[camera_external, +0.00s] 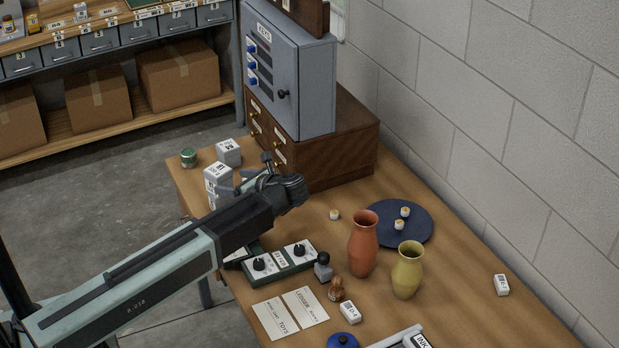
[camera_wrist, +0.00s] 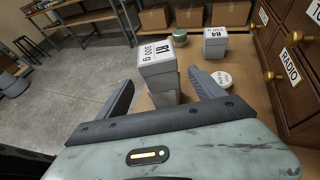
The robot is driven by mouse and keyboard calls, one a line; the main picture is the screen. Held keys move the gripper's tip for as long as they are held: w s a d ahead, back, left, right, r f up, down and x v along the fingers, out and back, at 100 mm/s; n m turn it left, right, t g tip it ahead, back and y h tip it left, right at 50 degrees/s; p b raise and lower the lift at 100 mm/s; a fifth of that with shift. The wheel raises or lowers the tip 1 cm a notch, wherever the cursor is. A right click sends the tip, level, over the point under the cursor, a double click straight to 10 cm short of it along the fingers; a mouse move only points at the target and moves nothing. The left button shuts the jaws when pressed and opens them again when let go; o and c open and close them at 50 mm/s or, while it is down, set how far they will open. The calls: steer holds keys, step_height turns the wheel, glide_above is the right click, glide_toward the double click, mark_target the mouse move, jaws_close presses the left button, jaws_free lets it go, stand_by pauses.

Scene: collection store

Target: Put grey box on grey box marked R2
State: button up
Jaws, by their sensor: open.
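A grey box marked R1 300 g (camera_wrist: 157,70) sits on top of a stack in the wrist view; the stack also shows in the external view (camera_external: 216,171). Below it is at least one more grey box (camera_wrist: 166,99), whose label is hidden. My gripper (camera_wrist: 161,80) is open, with its two fingers on either side of the stack; I cannot tell if they touch it. My gripper (camera_external: 247,177) shows at the stack's right in the external view. Another grey box, apparently marked R4 (camera_external: 228,152), stands behind. I cannot read an R2 label anywhere.
A green tin (camera_external: 188,158) stands near the table's far left edge. A wooden drawer unit (camera_external: 330,150) with a grey key cabinet (camera_external: 300,75) stands close behind my gripper. A switch panel (camera_external: 281,262), vases (camera_external: 363,245) and a blue plate (camera_external: 425,228) fill the nearer table (camera_external: 470,270).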

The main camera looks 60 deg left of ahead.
steer(key=p+v, duration=0.1)
steer(key=v, duration=0.3)
steer(key=shift+w+d, duration=0.1)
steer(key=shift+d, duration=0.1)
